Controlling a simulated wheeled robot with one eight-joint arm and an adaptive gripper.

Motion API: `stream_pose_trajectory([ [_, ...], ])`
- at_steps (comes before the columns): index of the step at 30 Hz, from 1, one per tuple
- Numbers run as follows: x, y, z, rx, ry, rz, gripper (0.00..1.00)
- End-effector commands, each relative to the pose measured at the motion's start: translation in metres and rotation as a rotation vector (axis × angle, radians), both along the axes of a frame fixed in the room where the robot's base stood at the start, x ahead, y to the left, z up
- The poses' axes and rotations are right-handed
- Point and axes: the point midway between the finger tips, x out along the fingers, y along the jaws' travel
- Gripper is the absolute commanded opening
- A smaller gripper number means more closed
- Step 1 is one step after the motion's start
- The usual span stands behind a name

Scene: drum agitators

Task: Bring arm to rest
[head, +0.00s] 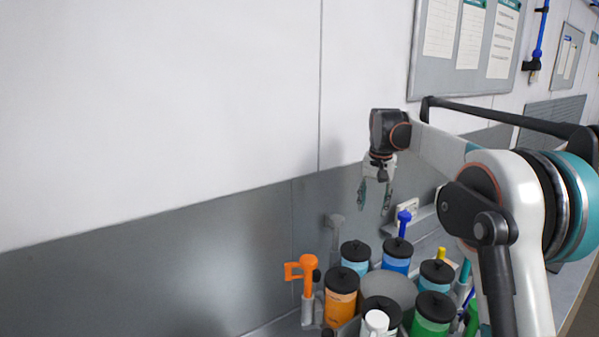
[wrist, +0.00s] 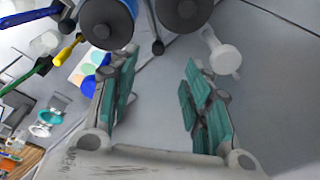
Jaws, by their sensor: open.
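My gripper (head: 376,192) hangs from my raised arm above the cluster of drums in the head view, with its fingers pointing down. In the wrist view its two teal-padded fingers (wrist: 160,95) are spread wide with nothing between them. Black-lidded drums stand below it: an orange drum (head: 340,301), a blue drum (head: 397,259), a light blue drum (head: 355,258) and a green drum (head: 432,315). An orange agitator handle (head: 305,271) stands at the left of the drums. A blue agitator (head: 403,222) stands upright behind the blue drum.
A grey-white wall (head: 160,120) with a grey lower panel (head: 160,270) runs behind the bench. A notice board (head: 455,60) hangs at the upper right. The air left of my gripper is clear. A pale grey agitator (wrist: 222,55) shows near the fingers in the wrist view.

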Motion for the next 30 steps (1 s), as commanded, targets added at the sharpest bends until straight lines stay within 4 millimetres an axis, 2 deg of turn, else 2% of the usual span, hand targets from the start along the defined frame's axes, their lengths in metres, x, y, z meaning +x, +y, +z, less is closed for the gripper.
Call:
stream_pose_trajectory([
  [1,-0.014,0.002,0.011,-0.002,-0.016,0.012,0.45],
  [6,-0.060,0.006,0.039,-0.011,-0.069,0.057,0.45],
  [15,-0.151,0.012,0.065,-0.034,-0.164,0.136,0.45],
  [23,-0.236,0.017,0.063,-0.058,-0.247,0.202,0.45],
  [30,-0.315,0.020,0.040,-0.084,-0.322,0.261,0.45],
])
